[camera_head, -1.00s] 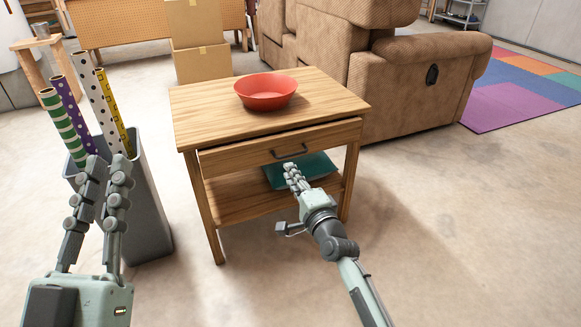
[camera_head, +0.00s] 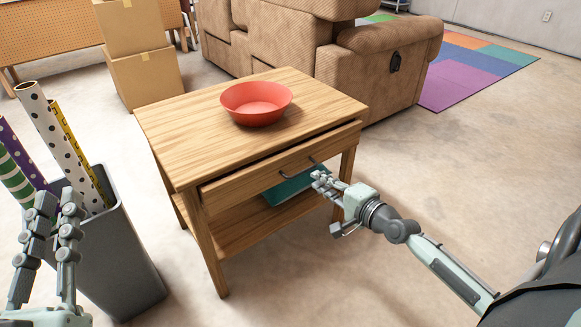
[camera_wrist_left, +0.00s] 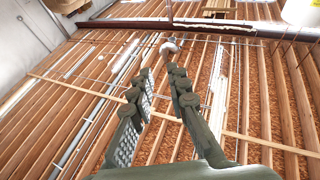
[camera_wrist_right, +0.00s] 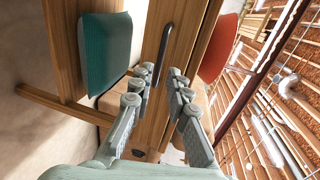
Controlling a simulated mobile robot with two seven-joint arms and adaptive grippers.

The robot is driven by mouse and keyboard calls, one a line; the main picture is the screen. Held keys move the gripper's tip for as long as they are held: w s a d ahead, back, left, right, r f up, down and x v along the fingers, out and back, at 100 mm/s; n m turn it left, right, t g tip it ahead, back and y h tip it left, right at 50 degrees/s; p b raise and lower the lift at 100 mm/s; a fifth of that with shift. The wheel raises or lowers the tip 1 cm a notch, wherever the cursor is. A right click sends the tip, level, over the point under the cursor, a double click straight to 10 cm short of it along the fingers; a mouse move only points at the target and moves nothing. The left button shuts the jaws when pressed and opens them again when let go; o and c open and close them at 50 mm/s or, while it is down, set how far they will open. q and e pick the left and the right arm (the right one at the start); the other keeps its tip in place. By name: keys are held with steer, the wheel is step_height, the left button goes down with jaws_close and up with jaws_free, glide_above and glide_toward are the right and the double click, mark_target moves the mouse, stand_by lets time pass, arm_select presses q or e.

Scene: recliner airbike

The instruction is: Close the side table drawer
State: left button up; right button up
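The wooden side table (camera_head: 190,130) stands in the middle of the head view. Its drawer (camera_head: 240,187) sticks out slightly, with a dark gap under the tabletop edge. The drawer has a dark bar handle (camera_head: 297,168), also seen in the right wrist view (camera_wrist_right: 165,40). My right gripper (camera_head: 318,180) is in front of the drawer, just right of and below the handle. Its fingers are apart and empty in the right wrist view (camera_wrist_right: 160,74); contact with the drawer cannot be told. My left gripper (camera_head: 58,200) is open and empty, far left, pointing up by the bin.
A red bowl (camera_head: 256,103) sits on the tabletop. A teal item (camera_head: 290,188) lies on the lower shelf. A grey bin (camera_head: 115,245) with patterned rolls stands left of the table. A brown recliner (camera_head: 310,60) is behind. The floor at right is clear.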

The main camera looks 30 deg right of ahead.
mark_target(304, 172)
arm_select(q)
steer(key=shift+s+a+r+t+b, duration=0.1)
steer(key=shift+r+t+b, duration=0.1)
steer(key=shift+r+t, duration=0.3)
steer(key=shift+s+a+r+t+b, duration=0.1)
steer(key=shift+r+t+b, duration=0.1)
steer(key=shift+r+t, duration=0.25)
arm_select(e)
steer(key=shift+x, duration=3.8)
steer(key=shift+c, duration=0.3)
jaws_close()
arm_select(q)
steer(key=shift+s, duration=0.15)
